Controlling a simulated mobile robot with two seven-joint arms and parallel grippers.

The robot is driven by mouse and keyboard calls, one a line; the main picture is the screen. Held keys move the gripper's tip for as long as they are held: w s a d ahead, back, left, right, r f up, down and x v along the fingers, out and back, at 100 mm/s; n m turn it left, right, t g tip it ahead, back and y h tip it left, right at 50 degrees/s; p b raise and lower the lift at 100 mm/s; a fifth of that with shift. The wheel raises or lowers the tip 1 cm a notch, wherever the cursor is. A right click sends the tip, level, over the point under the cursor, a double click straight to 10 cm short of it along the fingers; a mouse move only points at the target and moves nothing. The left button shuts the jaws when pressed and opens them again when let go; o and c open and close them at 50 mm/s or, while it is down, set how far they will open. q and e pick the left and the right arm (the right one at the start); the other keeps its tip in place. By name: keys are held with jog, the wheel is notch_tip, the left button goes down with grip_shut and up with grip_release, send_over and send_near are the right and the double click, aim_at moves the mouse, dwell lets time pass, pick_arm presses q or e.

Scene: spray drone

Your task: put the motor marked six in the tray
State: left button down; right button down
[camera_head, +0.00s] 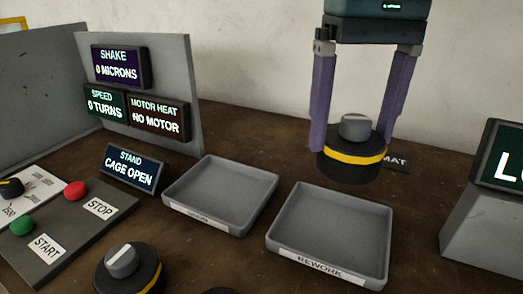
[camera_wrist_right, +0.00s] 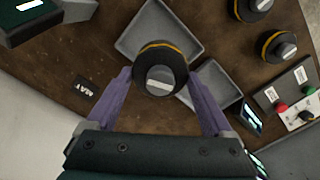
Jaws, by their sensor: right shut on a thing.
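My right gripper (camera_head: 356,130) is shut on a black motor (camera_head: 350,163) with a yellow band and a grey cap. It holds the motor upright, behind the rework tray (camera_head: 275,240) and by the mat label (camera_head: 396,163). In the right wrist view the motor (camera_wrist_right: 160,62) sits between the purple fingers of my right gripper (camera_wrist_right: 160,85). No number can be read on it. Another grey tray (camera_head: 172,192), its label too blurred to read, lies left of the rework tray. Both trays look empty. My left gripper is not in view.
Another motor (camera_head: 150,272) stands at the front; part of one more shows at the bottom edge. A stop and start panel (camera_head: 75,222) and display board (camera_head: 185,75) are left. The stand sign (camera_head: 135,170) reads cage open. A screen box (camera_head: 485,225) is right.

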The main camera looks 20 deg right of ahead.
notch_tip(320, 180, down, 11)
jog(key=shift+r, duration=0.1)
dwell(0.3)
jog(key=shift+f+b, duration=0.2)
jog(key=shift+b, duration=0.2)
grip_release()
notch_tip(320, 180, up, 12)
jog(key=shift+r+p, duration=0.15)
jog(key=shift+p, duration=0.15)
